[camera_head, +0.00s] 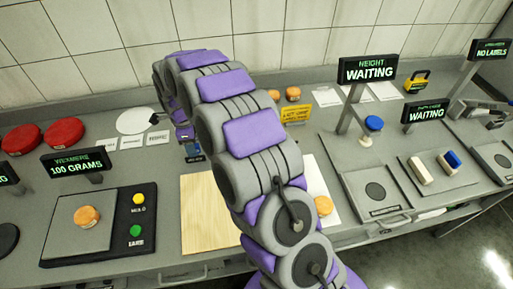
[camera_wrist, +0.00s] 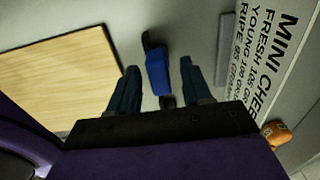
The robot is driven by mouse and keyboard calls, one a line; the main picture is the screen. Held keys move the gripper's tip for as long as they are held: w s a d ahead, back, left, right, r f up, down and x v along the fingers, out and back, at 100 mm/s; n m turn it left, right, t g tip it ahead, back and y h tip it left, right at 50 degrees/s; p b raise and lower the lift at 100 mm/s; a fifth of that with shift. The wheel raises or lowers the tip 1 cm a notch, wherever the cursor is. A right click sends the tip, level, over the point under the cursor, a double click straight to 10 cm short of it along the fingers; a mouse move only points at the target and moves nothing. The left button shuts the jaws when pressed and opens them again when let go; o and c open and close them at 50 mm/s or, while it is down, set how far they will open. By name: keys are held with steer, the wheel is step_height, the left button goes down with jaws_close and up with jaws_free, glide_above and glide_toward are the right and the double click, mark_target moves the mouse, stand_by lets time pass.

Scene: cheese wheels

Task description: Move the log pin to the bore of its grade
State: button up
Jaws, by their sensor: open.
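In the wrist view, my gripper (camera_wrist: 160,67) is open, with one dark finger on each side of a blue block with black ends (camera_wrist: 160,76). This block may be the log pin; I cannot tell for sure, nor whether either finger touches it. No bore shows clearly in either view. In the head view, my arm curves to the back of the bench and hides much of the area around my gripper. A small dark blue piece (camera_head: 194,153) shows there beside the arm. The scale display (camera_head: 78,163) reads 100 GRAMS, with an orange cheese wheel (camera_head: 87,216) on the scale.
A printed sign (camera_wrist: 268,65) lists fresh, young and ripe weights. Red wheels (camera_head: 63,132) and a white disc (camera_head: 136,121) stand at the back left. Stations with WAITING displays (camera_head: 368,70) stand on the right.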

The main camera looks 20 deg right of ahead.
steer(key=shift+d+f, duration=0.3)
steer(key=shift+f, duration=0.15)
steer(key=shift+a, duration=0.15)
steer(key=shift+s+a, duration=0.1)
steer(key=shift+a, duration=0.2)
steer(key=shift+d, duration=0.3)
steer(key=shift+c, duration=0.2)
steer(key=shift+a, duration=0.15)
jaws_close()
